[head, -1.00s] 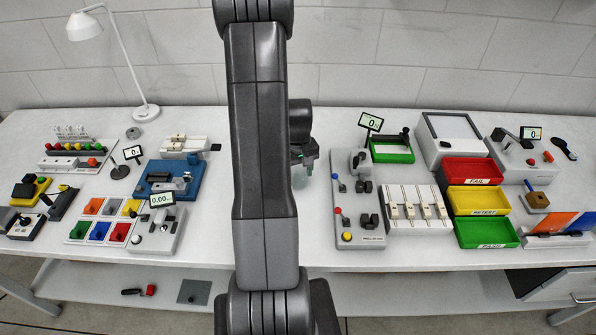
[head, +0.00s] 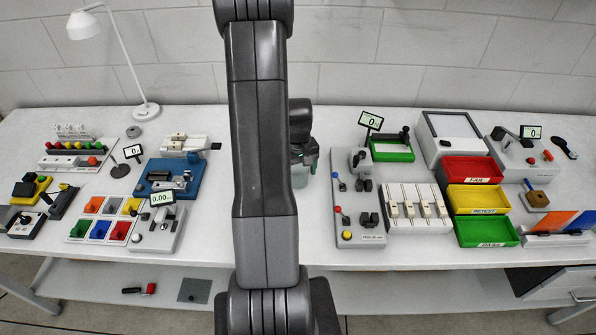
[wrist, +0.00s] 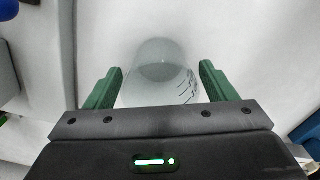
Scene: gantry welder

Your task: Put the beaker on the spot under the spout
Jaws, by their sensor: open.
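The clear beaker (wrist: 160,68) with dark markings on its side stands between the two green fingers of my gripper (wrist: 157,85) in the wrist view. The fingers are open, with a gap showing on each side at their tips. In the head view my gripper (head: 304,158) is just right of my arm, and the beaker (head: 302,178) shows faintly below it, partly hidden by my arm. A grey dispenser panel (head: 345,215) with knobs, buttons and a display (head: 370,121) is to the right. I cannot clearly make out its spout or the spot.
Close on the right are a white rack (head: 420,226) and a green-edged tray (head: 392,153). Coloured bins (head: 478,201) stand further right. On the left are a blue fixture (head: 165,181) and a scale (head: 150,240). The tabletop around the beaker is mostly clear.

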